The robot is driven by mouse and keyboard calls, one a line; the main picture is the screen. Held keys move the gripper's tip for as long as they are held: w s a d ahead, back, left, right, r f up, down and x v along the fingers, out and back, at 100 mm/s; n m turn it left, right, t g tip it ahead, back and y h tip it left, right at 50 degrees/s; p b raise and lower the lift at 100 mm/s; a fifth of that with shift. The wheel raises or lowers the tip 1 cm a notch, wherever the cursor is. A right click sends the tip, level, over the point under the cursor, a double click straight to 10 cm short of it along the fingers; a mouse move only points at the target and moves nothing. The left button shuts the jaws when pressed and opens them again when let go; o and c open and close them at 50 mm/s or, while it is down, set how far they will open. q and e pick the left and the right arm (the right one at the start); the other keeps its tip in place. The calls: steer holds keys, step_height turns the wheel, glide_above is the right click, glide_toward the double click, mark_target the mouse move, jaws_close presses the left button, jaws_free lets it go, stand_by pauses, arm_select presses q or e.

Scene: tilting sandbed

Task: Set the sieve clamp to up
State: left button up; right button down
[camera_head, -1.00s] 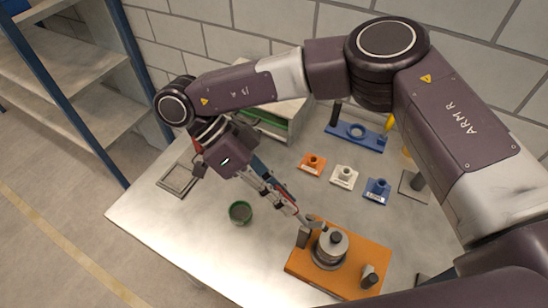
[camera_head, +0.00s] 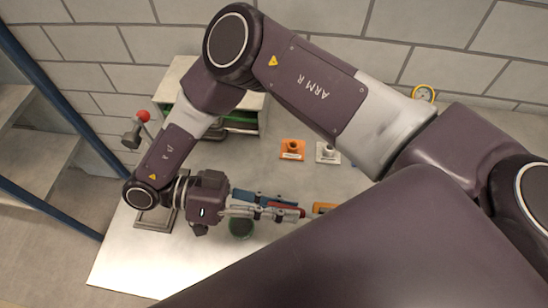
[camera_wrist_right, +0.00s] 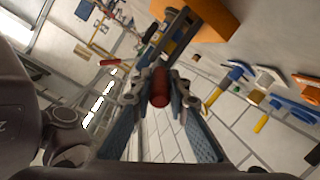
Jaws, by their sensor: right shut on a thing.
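The sieve clamp's orange base (camera_head: 325,208) shows only as a small piece past my right fingertips in the head view. My own arm hides the rest. In the right wrist view the orange block (camera_wrist_right: 208,14) is at the top, with a dark grey metal part (camera_wrist_right: 176,36) running from it toward the fingers. My right gripper (camera_head: 290,210) is shut on a red handle (camera_wrist_right: 160,88), seen end-on between the fingers; it also shows in the head view. The clamp's angle cannot be read clearly. My left gripper is not in view.
A dark green dish (camera_head: 241,230) lies just below my right gripper in the head view. Orange (camera_head: 292,150) and white (camera_head: 327,153) holders stand behind. A red-knobbed lever (camera_head: 143,116) and a green-fronted box (camera_head: 240,118) are at the back left. The front-left table (camera_head: 130,265) is bare.

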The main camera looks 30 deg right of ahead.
steer(key=shift+f, duration=0.1)
steer(key=c, duration=1.8)
jaws_free()
steer(key=shift+c, duration=0.2)
step_height(320, 180, up, 10)
